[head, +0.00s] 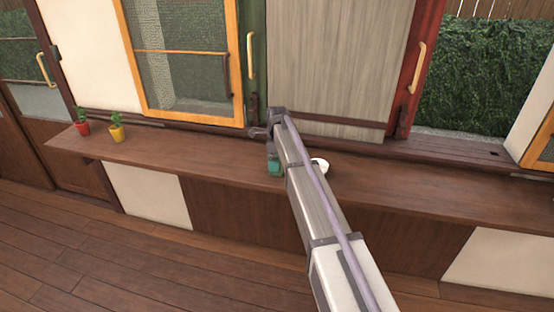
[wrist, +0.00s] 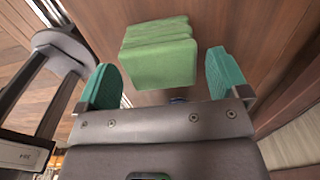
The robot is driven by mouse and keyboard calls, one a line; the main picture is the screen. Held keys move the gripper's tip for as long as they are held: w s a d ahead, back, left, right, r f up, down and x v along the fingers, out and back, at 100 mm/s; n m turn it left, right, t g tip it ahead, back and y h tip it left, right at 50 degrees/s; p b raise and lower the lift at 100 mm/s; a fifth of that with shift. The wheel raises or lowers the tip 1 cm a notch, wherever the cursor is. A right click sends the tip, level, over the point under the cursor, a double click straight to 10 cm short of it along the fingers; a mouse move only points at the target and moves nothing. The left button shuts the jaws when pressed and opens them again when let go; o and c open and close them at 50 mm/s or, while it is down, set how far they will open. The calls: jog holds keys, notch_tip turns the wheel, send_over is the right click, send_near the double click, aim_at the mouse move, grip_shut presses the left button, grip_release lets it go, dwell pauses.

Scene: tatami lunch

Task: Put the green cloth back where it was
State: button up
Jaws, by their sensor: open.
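The green cloth (wrist: 160,52) shows in the wrist view as a folded, layered block on a brown wooden surface. My gripper (wrist: 165,78) is open, with one teal finger to each side of the cloth's near end. Both fingers look apart from it, and I cannot tell how high they are above the wood. In the head view my gripper (head: 275,163) is low over the long wooden counter (head: 215,165). There the cloth cannot be told apart from the teal fingers, and my arm hides part of the counter.
A white round object (head: 320,165) stands on the counter just right of my arm. Two small potted plants, one red pot (head: 82,128) and one yellow pot (head: 117,134), stand at the counter's left end. Sliding panels line the back. The counter between the pots and my gripper is clear.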

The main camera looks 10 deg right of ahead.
notch_tip(320, 180, up, 9)
jog(key=p, duration=0.7)
jog(key=s+n, duration=2.3)
jog(key=s, duration=1.5)
jog(key=shift+s, duration=0.15)
